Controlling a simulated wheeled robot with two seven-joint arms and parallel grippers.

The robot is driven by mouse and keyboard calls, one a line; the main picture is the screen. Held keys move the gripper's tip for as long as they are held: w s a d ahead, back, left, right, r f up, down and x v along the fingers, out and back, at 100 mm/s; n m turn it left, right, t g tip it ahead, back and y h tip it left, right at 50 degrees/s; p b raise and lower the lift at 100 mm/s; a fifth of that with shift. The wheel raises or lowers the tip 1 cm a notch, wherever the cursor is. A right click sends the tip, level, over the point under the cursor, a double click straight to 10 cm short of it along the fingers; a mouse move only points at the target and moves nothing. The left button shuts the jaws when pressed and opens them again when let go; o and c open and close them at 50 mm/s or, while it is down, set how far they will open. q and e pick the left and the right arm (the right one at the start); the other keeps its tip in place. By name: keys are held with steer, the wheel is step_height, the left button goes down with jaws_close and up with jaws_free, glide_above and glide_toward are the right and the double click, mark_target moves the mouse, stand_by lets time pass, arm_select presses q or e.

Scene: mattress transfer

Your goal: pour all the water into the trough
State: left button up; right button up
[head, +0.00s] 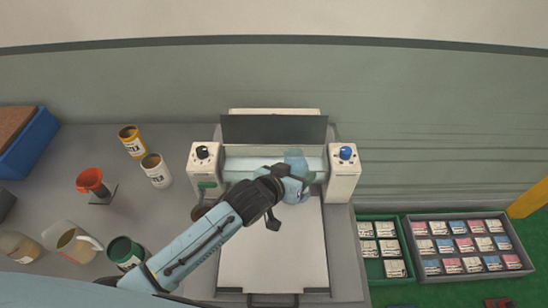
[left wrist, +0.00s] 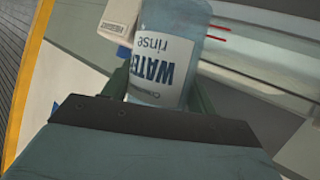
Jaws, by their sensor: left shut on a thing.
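A translucent light-blue bottle (head: 296,163) is held by my left gripper (head: 287,195) at the machine's trough (head: 243,164), right of its middle. In the left wrist view the bottle (left wrist: 170,60) sits between the fingers, with a white label reading "WATER rinse" upside down in the picture. It looks tilted over the trough in the head view. I cannot tell whether water is flowing or how much is left. The trough is a pale band between two white posts, partly hidden by the bottle and gripper. My right gripper is not in view.
The white posts carry a black knob (head: 202,152) and a blue knob (head: 345,153). A dark panel (head: 274,129) stands behind the trough; a pale flat bed (head: 272,255) lies in front. Left are several jars, a red funnel (head: 90,180) and a jug (head: 76,240). Right is a grey tray (head: 416,218).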

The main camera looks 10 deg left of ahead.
mark_target(298, 167)
arm_select(q)
steer(key=shift+s+d+f, duration=0.1)
steer(key=shift+s+d, duration=0.05)
steer(key=shift+s+d+f+m+t+y+b, duration=0.1)
steer(key=shift+m+t+y+b, duration=0.05)
steer(key=shift+m+t+b, duration=0.2)
steer(key=shift+s+d+f+m+t+y+b, duration=0.1)
steer(key=shift+m+t+y+b, duration=0.05)
steer(key=shift+m+t+b, duration=0.2)
step_height(298, 167, up, 4)
steer(key=shift+f+p, duration=0.1)
steer(key=shift+p, duration=0.85)
steer(key=shift+r, duration=0.65)
